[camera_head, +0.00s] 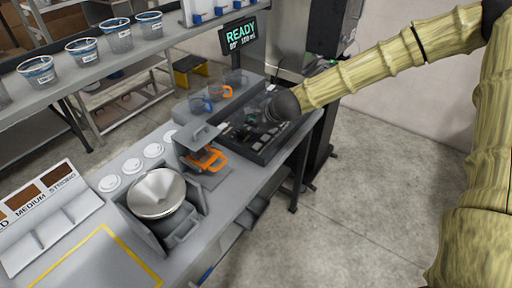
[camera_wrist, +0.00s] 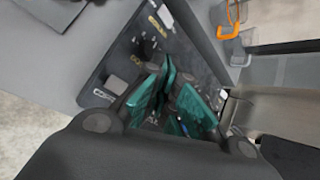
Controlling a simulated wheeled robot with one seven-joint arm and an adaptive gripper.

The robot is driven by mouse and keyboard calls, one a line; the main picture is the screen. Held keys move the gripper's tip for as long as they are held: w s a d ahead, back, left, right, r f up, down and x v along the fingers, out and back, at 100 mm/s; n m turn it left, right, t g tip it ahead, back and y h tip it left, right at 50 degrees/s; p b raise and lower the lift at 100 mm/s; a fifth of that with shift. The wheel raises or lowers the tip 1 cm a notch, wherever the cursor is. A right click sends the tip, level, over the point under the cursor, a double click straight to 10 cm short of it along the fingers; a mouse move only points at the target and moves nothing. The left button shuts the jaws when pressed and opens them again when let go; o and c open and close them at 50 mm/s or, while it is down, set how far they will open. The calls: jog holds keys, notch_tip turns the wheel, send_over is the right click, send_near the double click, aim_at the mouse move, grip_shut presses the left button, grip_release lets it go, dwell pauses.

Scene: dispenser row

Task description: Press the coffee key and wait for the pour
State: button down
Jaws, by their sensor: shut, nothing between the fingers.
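A dark key panel (camera_head: 254,143) lies on the counter in the head view and fills the middle of the wrist view (camera_wrist: 125,55). My gripper (camera_head: 260,117) is over it. In the wrist view its teal fingers (camera_wrist: 174,92) are shut with nothing held, pointing at the panel. A pale key (camera_wrist: 116,84) sits left of the fingers beside a small white label (camera_wrist: 104,97) that seems to start with "CO". Another label (camera_wrist: 157,26) is too blurred to read. The fingers hide part of the panel, and I cannot tell whether they touch a key. A display (camera_head: 239,36) reads "READY".
Clear cups with blue and orange handles (camera_head: 218,92) stand behind the panel. A metal cone bowl (camera_head: 157,193) is nearer. Several paper-banded cups (camera_head: 82,49) line the upper shelf. The floor at right is clear.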

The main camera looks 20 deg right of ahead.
jog(key=shift+s+d+f+b, duration=0.1)
jog(key=shift+s+f+b, duration=0.5)
jog(key=shift+f, duration=0.2)
jog(key=b, duration=0.3)
send_over(255, 147)
jog(key=f, duration=0.4)
jog(key=shift+w+f, duration=0.1)
jog(key=shift+w, duration=0.15)
jog(key=shift+s+f+b, duration=0.2)
jog(key=shift+f+b, duration=0.15)
jog(key=shift+b, duration=0.1)
jog(key=shift+w+f, duration=0.15)
jog(key=shift+f, duration=0.05)
jog(key=shift+f+b, duration=0.4)
jog(key=shift+f+b, duration=0.4)
jog(key=shift+f, duration=0.05)
dwell(0.6)
jog(key=shift+r, duration=0.1)
jog(key=shift+r+p, duration=0.7)
jog(key=shift+r, duration=0.15)
